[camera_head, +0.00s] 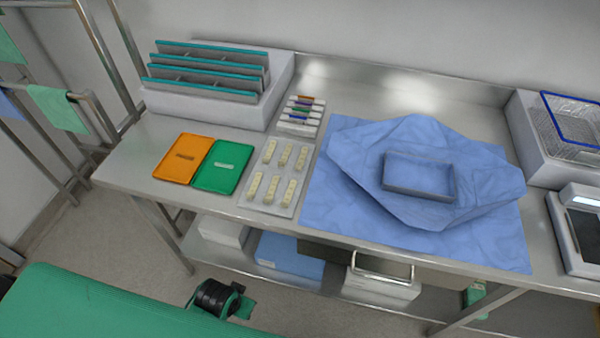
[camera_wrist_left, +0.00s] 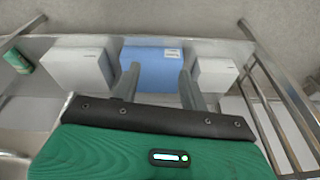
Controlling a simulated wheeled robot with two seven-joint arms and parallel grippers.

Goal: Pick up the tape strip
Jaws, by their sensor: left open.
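Several cream tape strips (camera_head: 274,186) with small dark marks lie in two rows on a pale grey tray (camera_head: 257,207) on the steel table. A back row of three shorter-looking strips (camera_head: 286,154) sits behind a front row of three. My left gripper (camera_wrist_left: 158,76) shows in the left wrist view with its two grey fingers apart and nothing between them. It faces the boxes on the lower shelf, away from the strips. No tape strip shows in the left wrist view. My right gripper is not in view.
An orange tray (camera_head: 184,158) and a green tray (camera_head: 221,167) lie left of the strips. A grey rack (camera_head: 208,75) stands back left. Boxes, one blue (camera_head: 289,257), fill the lower shelf.

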